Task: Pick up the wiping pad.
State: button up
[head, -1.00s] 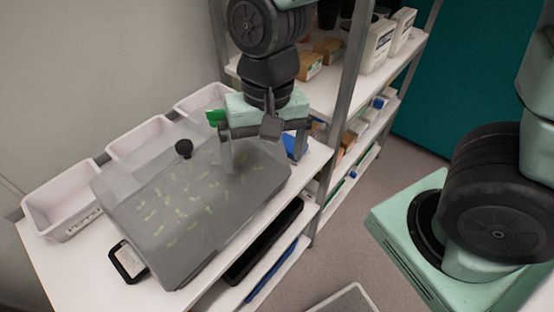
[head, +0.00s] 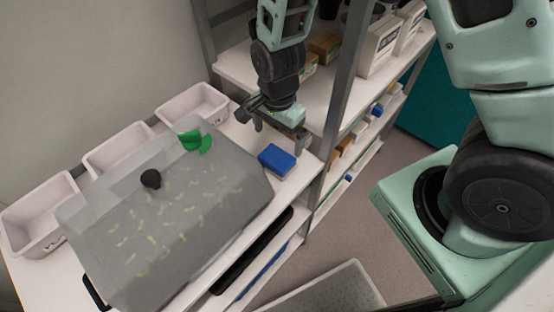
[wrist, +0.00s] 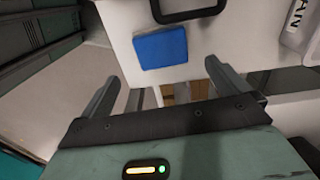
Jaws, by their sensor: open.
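The wiping pad appears to be the blue block (head: 277,160) with a pale underside, lying flat on the white bench top near its right end. In the wrist view the blue pad (wrist: 160,48) lies beyond my fingertips, roughly centred between them. The height left between fingertips and pad is hard to judge.
A see-through cover with a black knob (head: 151,179) stands over seedlings left of the pad. Green pieces (head: 195,142) show at its back edge. White bins (head: 192,105) line the wall. A shelf post (head: 347,90) rises close to the right of my gripper.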

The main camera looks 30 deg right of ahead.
aim_at(277, 157)
jog(key=shift+a+f+p, duration=0.1)
jog(key=shift+f+p, duration=0.55)
jog(key=shift+f, duration=3.15)
jog(key=shift+w, duration=0.1)
jog(key=c, duration=1)
